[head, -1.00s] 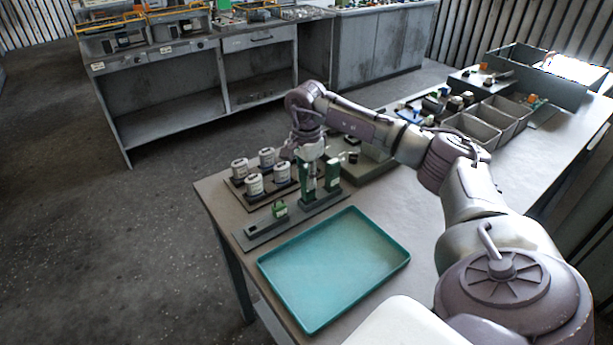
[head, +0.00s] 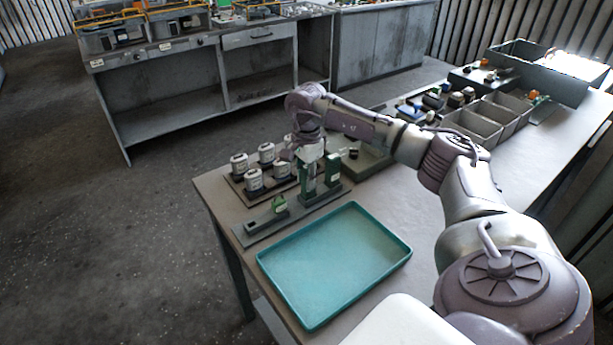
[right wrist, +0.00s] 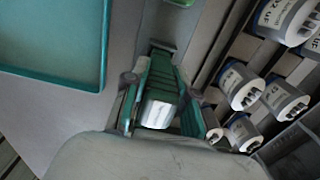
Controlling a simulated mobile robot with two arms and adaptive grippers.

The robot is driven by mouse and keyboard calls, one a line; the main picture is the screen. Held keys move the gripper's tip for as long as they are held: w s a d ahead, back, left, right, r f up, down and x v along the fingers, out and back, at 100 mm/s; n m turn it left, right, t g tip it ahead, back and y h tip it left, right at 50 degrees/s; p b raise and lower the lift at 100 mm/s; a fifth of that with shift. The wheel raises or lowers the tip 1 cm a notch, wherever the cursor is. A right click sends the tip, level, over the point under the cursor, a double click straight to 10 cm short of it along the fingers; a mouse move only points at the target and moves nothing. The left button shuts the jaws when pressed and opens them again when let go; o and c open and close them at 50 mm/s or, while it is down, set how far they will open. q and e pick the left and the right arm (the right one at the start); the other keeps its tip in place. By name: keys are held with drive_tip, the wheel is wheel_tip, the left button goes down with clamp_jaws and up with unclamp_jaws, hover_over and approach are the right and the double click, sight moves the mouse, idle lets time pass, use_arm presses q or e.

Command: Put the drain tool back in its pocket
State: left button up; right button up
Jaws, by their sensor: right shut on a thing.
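My right gripper (right wrist: 158,100) points down at a dark green rack (head: 325,197) on the table. It is shut on a green piece with a pale face, which I take for the drain tool (right wrist: 158,110). In the head view, the gripper (head: 311,165) is among green upright parts at the rack's right end, and the arm partly hides them. I cannot tell how deep the tool sits in a pocket. A smaller green piece (head: 279,204) stands farther left on the rack, by an empty-looking slot (head: 251,227). My left gripper is out of view.
A teal tray (head: 335,262) lies empty in front of the rack. Several white labelled capacitors (head: 254,180) stand in a dark holder behind it. Grey bins (head: 478,125) and small parts are farther right. The table's left edge is close to the rack.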

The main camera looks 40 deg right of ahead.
drive_tip(key=shift+f, duration=0.3)
drive_tip(key=o, duration=1)
drive_tip(key=shift+r, duration=0.1)
wheel_tip(320, 180, up, 12)
drive_tip(key=shift+f, duration=0.1)
